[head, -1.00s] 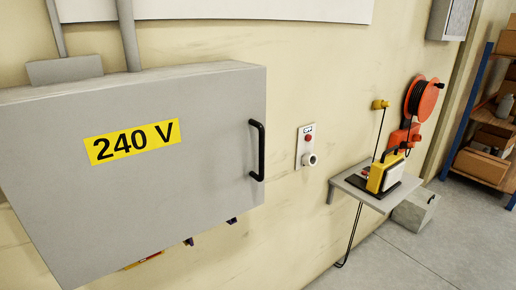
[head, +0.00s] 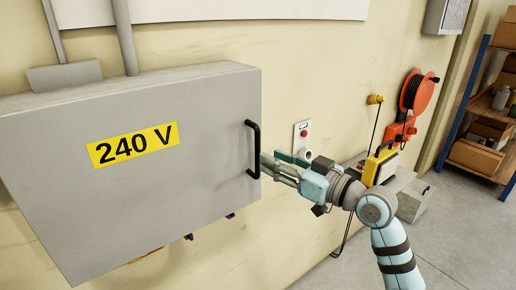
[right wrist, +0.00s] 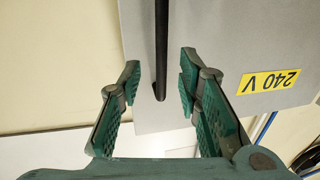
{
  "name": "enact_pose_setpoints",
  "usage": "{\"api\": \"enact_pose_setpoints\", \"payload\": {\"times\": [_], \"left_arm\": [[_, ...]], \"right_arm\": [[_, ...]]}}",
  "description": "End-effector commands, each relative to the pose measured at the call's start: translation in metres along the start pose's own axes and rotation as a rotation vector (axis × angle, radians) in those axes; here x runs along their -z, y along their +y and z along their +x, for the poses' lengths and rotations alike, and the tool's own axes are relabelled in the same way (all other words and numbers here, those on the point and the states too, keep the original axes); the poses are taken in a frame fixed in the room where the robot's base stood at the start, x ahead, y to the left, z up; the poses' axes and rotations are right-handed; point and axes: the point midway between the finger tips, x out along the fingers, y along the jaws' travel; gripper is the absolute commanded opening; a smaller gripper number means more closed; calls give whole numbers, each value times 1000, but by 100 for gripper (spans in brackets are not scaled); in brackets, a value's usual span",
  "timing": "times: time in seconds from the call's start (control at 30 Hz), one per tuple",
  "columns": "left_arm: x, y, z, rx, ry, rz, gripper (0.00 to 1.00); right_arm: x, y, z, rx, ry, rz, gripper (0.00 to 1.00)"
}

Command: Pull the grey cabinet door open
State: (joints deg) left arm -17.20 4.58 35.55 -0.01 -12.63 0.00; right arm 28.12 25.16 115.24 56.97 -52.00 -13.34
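The grey cabinet (head: 190,190) hangs on the wall at the left of the head view, its door shut, with a yellow "240 V" label (head: 133,145). A black bar handle (head: 257,150) stands upright at the door's right edge. My right gripper (head: 268,165) is just right of the handle's lower part. In the right wrist view the gripper (right wrist: 158,85) is open, its green-padded fingers on either side of the handle's end (right wrist: 161,60), with gaps on both sides. The label also shows there (right wrist: 268,81). My left gripper is not in view.
A red-button wall box (head: 302,132) is behind my right gripper. An orange reel (head: 417,92) and a storage rack (head: 480,120) are farther right. Floor at the lower right is clear.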

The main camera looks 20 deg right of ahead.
Motion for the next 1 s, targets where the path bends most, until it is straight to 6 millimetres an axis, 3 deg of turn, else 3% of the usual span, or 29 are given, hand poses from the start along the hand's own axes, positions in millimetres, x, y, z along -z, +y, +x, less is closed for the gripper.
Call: {"api": "enact_pose_setpoints", "payload": {"times": [0.1,0.3,0.6,0.8,1.0], "left_arm": [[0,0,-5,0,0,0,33],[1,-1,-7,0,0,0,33],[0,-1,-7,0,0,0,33],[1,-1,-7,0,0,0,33],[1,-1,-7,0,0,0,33]], "right_arm": [[2,-1,31,3,3,5,32],[1,0,56,0,0,1,32],[-1,0,60,-1,-1,-1,32],[-1,0,60,-1,-1,0,1],[-1,0,60,-1,-1,0,0]]}}
